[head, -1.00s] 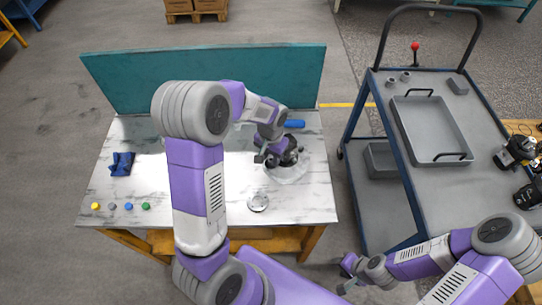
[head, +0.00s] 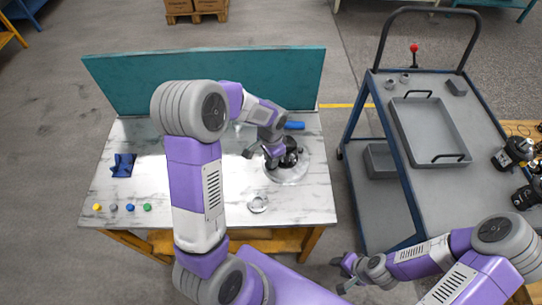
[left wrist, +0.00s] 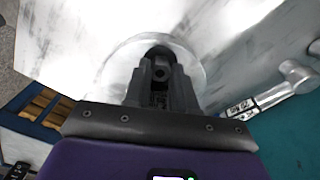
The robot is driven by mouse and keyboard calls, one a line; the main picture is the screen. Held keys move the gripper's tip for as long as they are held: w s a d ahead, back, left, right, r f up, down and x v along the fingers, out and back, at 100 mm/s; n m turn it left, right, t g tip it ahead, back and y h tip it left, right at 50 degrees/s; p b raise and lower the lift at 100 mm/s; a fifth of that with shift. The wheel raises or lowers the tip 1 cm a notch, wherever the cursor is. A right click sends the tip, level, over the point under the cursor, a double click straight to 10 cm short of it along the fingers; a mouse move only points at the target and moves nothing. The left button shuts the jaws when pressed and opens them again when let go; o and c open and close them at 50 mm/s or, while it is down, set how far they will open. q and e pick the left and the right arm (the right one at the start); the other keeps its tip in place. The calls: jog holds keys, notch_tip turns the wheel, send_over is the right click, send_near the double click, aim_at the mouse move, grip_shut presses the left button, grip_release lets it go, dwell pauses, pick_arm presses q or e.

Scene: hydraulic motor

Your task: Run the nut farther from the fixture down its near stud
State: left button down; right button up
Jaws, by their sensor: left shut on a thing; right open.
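My left gripper (head: 274,160) reaches down over the black hydraulic motor (head: 291,152), which stands on a round pale fixture (head: 287,176) at the right of the table. In the left wrist view, the left gripper's fingers (left wrist: 162,75) are shut on a small dark part, in front of the round fixture (left wrist: 195,62). I cannot tell whether that part is the nut; the studs are too small or hidden to make out. My right gripper (head: 346,273) is open and empty, off the table's front right corner.
A round silver part (head: 258,204) lies on the marble-topped table (head: 215,212) in front of the fixture. A blue cylinder (head: 294,125) lies behind. A blue cloth (head: 123,165) and several coloured pieces are at left. A teal panel (head: 110,80) closes the back. A trolley (head: 390,150) stands right.

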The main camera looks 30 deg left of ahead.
pick_arm(q)
jog(key=shift+m, duration=0.3)
jog(key=shift+m+p, duration=0.3)
jog(key=shift+m, duration=0.6)
jog(key=c, duration=1.2)
grip_release()
jog(key=shift+r+p, duration=1.4)
jog(key=shift+r, duration=0.4)
jog(key=shift+o, duration=0.5)
jog(key=o, duration=0.5)
jog(key=shift+c, duration=0.2)
